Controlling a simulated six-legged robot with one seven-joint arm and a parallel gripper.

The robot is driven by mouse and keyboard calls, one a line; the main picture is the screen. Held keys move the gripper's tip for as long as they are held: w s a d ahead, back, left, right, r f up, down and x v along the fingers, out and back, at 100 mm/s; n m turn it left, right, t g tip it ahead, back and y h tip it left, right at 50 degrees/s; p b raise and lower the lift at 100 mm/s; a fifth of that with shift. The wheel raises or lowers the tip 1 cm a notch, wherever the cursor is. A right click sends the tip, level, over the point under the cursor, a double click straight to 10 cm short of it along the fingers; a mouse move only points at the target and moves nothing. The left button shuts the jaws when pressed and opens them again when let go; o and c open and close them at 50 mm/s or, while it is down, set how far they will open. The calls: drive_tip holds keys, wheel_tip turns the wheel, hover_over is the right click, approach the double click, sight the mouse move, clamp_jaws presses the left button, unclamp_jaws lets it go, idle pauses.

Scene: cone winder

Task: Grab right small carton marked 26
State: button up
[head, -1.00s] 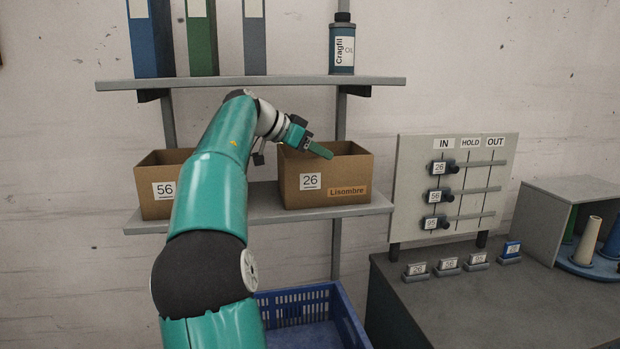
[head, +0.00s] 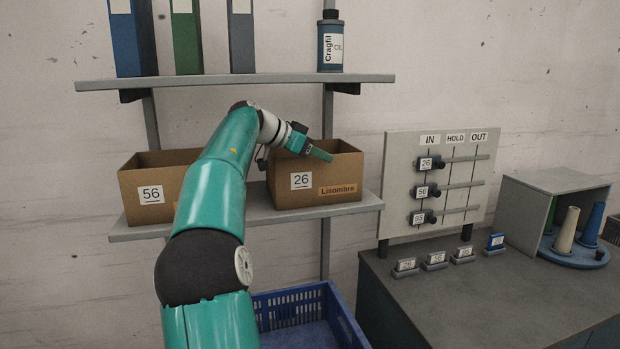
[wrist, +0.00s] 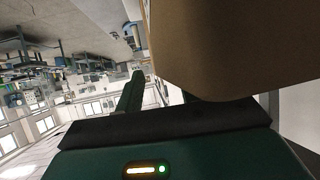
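The brown open-topped carton marked 26 (head: 318,192), also labelled Lisombre, stands upright on the right of the lower shelf. My gripper (head: 321,154) is at the carton's open top, its green finger crossing the upper front edge in the head view. In the wrist view a brown carton wall (wrist: 225,45) fills the upper right, very close. One finger (wrist: 133,95) shows left of the wall, apart from it. The other finger is mostly hidden behind the carton. The fingers look spread; no firm hold on the carton shows.
A carton marked 56 (head: 150,196) stands left on the lower shelf (head: 345,207), partly behind my arm. An upper shelf (head: 240,82) with binders and a bottle is above. A blue crate (head: 300,310) is below. A peg board (head: 438,185) and worktop (head: 455,290) are right.

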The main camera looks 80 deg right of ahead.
drive_tip(key=shift+s+d+f, duration=0.25)
drive_tip(key=shift+s+d, duration=0.1)
drive_tip(key=shift+s, duration=0.3)
drive_tip(key=shift+c, duration=1.3)
clamp_jaws()
